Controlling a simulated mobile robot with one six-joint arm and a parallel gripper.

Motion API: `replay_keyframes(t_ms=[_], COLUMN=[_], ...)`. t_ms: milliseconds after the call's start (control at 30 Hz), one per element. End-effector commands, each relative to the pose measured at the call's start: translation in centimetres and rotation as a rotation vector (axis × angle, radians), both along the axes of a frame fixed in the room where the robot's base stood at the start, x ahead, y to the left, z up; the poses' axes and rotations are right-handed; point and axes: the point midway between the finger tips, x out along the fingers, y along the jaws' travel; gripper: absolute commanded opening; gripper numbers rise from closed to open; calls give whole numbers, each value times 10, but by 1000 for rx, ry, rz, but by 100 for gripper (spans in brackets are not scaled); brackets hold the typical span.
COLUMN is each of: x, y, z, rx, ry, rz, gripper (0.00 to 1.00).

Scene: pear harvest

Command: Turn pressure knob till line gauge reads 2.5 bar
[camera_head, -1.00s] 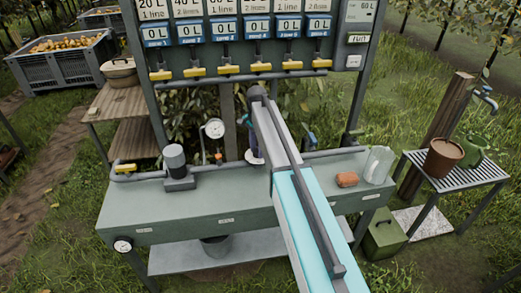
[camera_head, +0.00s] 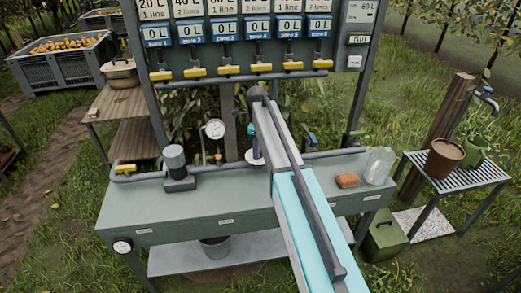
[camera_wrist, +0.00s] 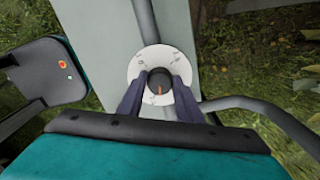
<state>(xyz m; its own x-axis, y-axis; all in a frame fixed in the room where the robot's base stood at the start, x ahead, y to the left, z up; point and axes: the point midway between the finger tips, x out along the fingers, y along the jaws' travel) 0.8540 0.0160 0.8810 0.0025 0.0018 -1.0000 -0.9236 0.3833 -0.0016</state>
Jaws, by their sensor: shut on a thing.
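The pressure knob (camera_wrist: 154,82) is dark and round with an orange pointer mark. It sits on a white round dial plate (camera_wrist: 164,63) in the wrist view. The fingers of my gripper (camera_wrist: 159,88) are shut on the knob, one on each side. In the head view my gripper (camera_head: 254,143) is low at the bench's back, partly hidden by my arm. The line gauge (camera_head: 215,129) is a round white dial standing left of my gripper. Its needle is too small to read.
A row of yellow valves (camera_head: 228,70) hangs above. A pipe (camera_wrist: 255,108) runs close beside the dial.

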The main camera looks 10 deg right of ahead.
Motion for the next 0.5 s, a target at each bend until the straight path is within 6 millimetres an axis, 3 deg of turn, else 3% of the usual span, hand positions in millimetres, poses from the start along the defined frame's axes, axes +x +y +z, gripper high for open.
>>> replay_keyframes(t_ms=[500], x=[-1], y=[-6], z=[0], rx=[-10], ry=[2], rz=[-268], gripper=[10])
